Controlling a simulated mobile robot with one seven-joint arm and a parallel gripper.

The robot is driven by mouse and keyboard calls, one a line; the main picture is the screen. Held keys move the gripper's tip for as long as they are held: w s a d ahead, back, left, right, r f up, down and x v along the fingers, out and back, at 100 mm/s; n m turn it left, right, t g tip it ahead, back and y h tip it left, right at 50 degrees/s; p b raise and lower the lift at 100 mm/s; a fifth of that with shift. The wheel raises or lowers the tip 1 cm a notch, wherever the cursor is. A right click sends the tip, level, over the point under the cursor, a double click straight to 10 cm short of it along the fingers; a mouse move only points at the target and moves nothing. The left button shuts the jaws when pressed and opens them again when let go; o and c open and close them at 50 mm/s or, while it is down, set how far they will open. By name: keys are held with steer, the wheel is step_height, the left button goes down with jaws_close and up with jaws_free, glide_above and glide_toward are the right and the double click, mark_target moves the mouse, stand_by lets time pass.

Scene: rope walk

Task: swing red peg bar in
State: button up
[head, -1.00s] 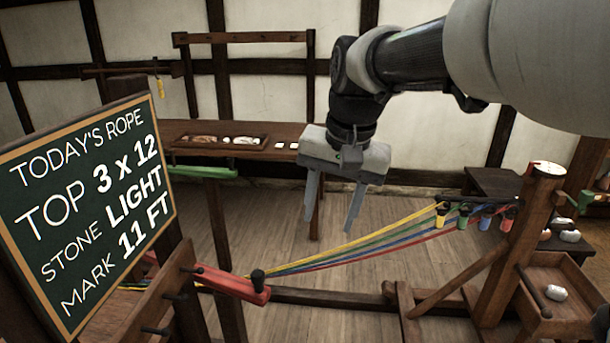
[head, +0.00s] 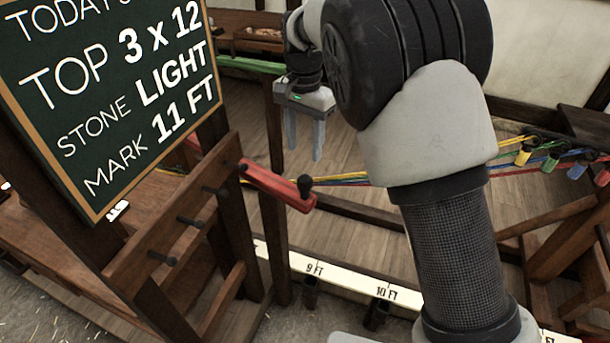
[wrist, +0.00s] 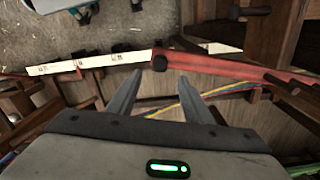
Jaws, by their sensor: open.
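The red peg bar (head: 277,184) sticks out to the right from a wooden post below the chalkboard in the head view. A black knob (head: 304,184) stands at its free end. In the wrist view the red bar (wrist: 215,67) runs across the upper right, its black knob (wrist: 160,63) just beyond my fingertips. My gripper (head: 304,155) is open and empty, pointing down, and in the head view it appears above and behind the knob end. It also shows in the wrist view (wrist: 164,82). The fingers appear apart from the bar; the exact gap is unclear.
The chalkboard (head: 105,90) and a wooden peg rack (head: 180,215) stand at left. Coloured ropes (head: 350,178) stretch behind my arm to hooks at right. A white measuring rail (head: 340,274) lies low in front. A green bar (head: 250,65) sits behind my gripper.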

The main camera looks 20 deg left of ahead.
mark_target(305, 179)
step_height(305, 179, down, 10)
steer(key=shift+r+b, duration=0.1)
steer(key=shift+b, duration=0.3)
steer(key=shift+c, duration=0.3)
jaws_close()
